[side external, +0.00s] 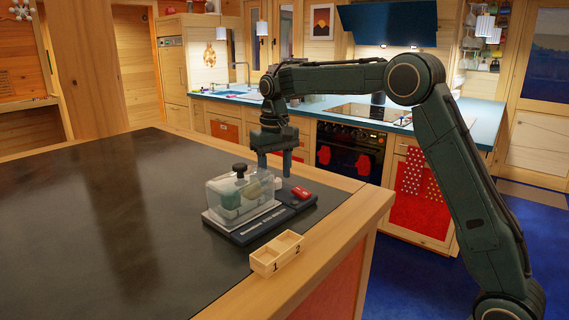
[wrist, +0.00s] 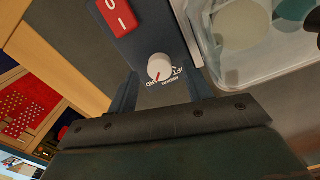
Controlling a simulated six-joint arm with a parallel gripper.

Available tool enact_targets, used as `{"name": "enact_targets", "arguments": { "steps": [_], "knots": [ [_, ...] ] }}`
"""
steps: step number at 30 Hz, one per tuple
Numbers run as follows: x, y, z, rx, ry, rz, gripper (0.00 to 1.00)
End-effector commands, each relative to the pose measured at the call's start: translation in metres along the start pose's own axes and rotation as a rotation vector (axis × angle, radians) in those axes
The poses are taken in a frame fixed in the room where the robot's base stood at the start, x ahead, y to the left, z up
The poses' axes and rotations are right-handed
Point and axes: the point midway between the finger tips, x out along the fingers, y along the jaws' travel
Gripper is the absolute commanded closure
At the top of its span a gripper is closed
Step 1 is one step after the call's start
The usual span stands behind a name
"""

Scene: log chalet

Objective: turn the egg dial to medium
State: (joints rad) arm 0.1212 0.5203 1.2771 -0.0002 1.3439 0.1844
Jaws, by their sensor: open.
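The egg dial (wrist: 160,67) is a small white round knob on the dark panel of the egg cooker (side external: 248,232). Its red mark points down and slightly left in the wrist view, near the left end of the printed labels. The lettering is small and partly hidden, so I cannot tell exactly which setting it marks. My gripper (wrist: 163,76) is open, with one finger on each side of the dial and a gap to both. In the side view my gripper (side external: 275,170) points down over the cooker's panel; the dial is hard to make out there.
A red rocker switch (side external: 301,192) sits beside the dial; it also shows in the wrist view (wrist: 117,15). A clear lid (side external: 222,193) covers the cooker's other side, close to my gripper. A wooden two-part box (side external: 266,263) stands near the counter edge. The dark countertop (side external: 110,215) at left is clear.

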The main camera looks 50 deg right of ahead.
Motion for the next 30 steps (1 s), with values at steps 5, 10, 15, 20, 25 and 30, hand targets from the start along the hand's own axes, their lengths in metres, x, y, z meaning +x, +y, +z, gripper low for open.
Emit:
{"name": "enact_targets", "arguments": {
  "steps": [5,10,15,20,25,30],
  "knots": [
    [0.0103,0.0,0.0002,0.0,-0.001,0.0,0.5],
    [0.0123,0.0,0.0003,0.0,-0.001,0.0,0.5],
    [0.012,0.0,0.0002,0.0,0.0,0.0,0.54],
    [0.0118,0.0,0.0002,0.0,0.0,0.0,0.85],
    [0.0117,0.0,0.0002,-0.001,0.0,0.0,0.95],
    [0.0115,0.0,0.0002,-0.018,0.0,0.0,0.95]
  ]
}}
